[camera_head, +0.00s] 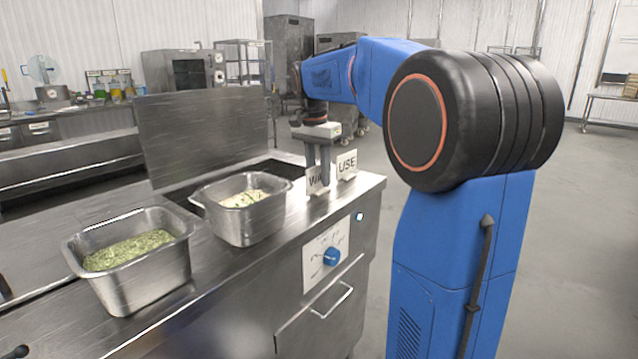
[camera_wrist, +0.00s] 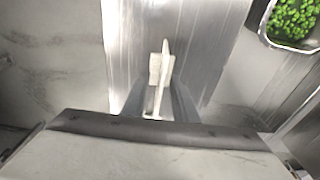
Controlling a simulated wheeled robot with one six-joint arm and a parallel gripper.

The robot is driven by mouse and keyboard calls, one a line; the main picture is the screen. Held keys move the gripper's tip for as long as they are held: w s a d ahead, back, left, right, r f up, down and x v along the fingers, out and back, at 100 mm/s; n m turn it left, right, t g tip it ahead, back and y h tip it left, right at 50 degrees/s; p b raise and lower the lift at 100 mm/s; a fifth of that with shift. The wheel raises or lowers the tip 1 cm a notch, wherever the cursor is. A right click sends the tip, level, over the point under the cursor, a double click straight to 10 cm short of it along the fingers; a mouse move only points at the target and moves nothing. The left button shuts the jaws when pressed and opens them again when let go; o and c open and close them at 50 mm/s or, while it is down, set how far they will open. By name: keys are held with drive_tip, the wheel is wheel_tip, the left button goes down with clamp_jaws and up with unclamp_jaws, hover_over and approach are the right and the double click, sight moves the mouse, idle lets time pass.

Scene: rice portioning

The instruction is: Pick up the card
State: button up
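Two white cards stand upright near the far right corner of the steel counter. One card, with letters starting "WA" (camera_head: 314,183), is partly hidden by my gripper. The other card reads "USE" (camera_head: 347,162) and stands just to its right. My gripper (camera_head: 318,170) points down over the "WA" card, its fingers apart. In the wrist view my gripper (camera_wrist: 157,100) shows one finger on each side of a pale card (camera_wrist: 164,60), seen nearly edge-on with a small light base. A gap shows beside the card, so it does not look gripped. I cannot tell its lettering there.
The steel counter (camera_head: 270,262) holds a pan of pale food (camera_head: 250,225) left of the cards and a pan of green food (camera_head: 140,285) further left. A raised steel panel (camera_head: 200,130) stands behind. Open floor lies right of the counter.

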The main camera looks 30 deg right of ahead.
clamp_jaws()
drive_tip(key=shift+r, duration=0.1)
